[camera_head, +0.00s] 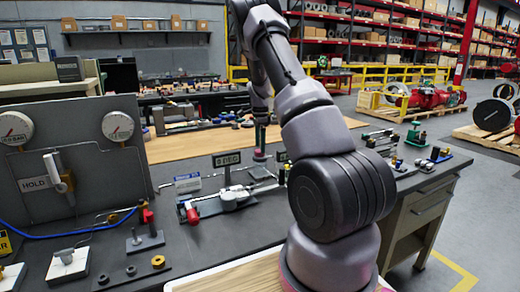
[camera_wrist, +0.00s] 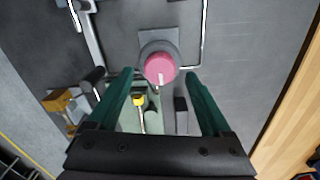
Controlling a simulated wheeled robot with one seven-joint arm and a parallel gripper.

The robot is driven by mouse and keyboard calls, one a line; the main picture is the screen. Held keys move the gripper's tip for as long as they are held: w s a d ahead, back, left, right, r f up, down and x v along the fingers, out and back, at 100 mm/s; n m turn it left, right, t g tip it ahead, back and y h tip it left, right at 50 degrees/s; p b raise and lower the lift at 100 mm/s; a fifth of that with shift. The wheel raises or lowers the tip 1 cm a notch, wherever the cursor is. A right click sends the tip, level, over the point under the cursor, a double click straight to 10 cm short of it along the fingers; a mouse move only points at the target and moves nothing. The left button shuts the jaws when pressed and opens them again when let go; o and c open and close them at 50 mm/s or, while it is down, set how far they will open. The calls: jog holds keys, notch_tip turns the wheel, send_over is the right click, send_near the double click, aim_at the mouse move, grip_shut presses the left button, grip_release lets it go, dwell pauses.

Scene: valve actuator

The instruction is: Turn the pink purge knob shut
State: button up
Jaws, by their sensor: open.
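The pink purge knob (camera_wrist: 160,68) shows in the wrist view as a round pink cap with a white mark on its lower edge, on a grey round base and square plate. My gripper (camera_wrist: 160,76) is open, its two green fingers pointing at the knob, one to each side. There is a gap between each fingertip and the knob in the picture; I cannot tell the height between them.
In the wrist view a yellow part (camera_wrist: 138,100) shows between the fingers, with a dark block (camera_wrist: 181,115) beside the right one. In the head view a red-handled valve unit (camera_head: 230,197) and a gauge panel (camera_head: 75,160) stand to the left on the grey bench.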

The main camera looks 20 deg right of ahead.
jog(key=shift+f, duration=1.05)
grip_shut()
